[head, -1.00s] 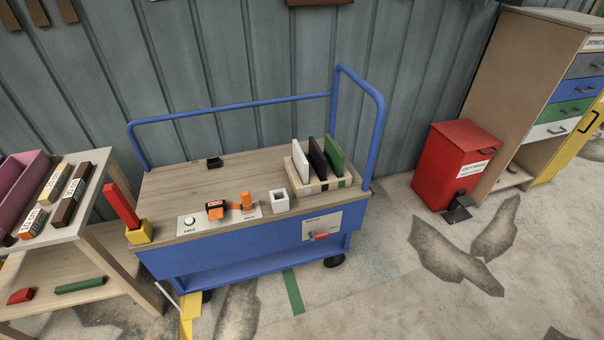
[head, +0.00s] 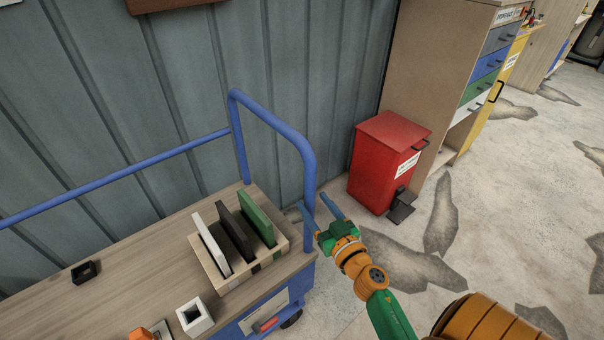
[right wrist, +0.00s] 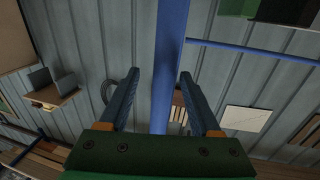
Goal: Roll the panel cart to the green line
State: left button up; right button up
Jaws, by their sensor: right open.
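The panel cart (head: 130,262) has a wooden top, a blue body and a blue tubular handle (head: 310,175) at its right end. My right gripper (head: 316,203) is open at the upright of that handle. In the right wrist view, the blue upright (right wrist: 167,60) runs between the two open fingers (right wrist: 159,75); I cannot tell whether they touch it. White, black and green panels (head: 235,235) stand in a wooden rack (head: 262,270) on the cart. The green line is out of the current view. My left gripper is not in view.
A red pedal bin (head: 385,160) stands right of the cart, close to the handle and my right arm. A tall cabinet (head: 430,80) with coloured drawers is behind it. A metal wall (head: 100,100) backs the cart. Patched floor (head: 510,200) is clear at right.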

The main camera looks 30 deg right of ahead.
aim_at(305, 192)
jog(key=shift+w+a+r, duration=0.1)
jog(key=shift+w+r, duration=0.15)
jog(key=shift+w, duration=0.3)
jog(key=shift+w+a+r, duration=0.1)
jog(key=shift+w+r, duration=0.1)
jog(key=shift+w, duration=0.35)
jog(key=shift+w+d+f, duration=0.1)
jog(key=shift+w+d, duration=0.1)
jog(key=shift+w, duration=0.95)
jog(key=shift+w+d+f, duration=0.1)
jog(key=shift+w+f, duration=0.05)
jog(key=shift+w, duration=0.3)
jog(key=shift+s, duration=0.15)
jog(key=shift+c, duration=1)
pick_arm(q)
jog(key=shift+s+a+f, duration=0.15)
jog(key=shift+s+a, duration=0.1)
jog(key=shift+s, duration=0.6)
pick_arm(e)
grip_shut()
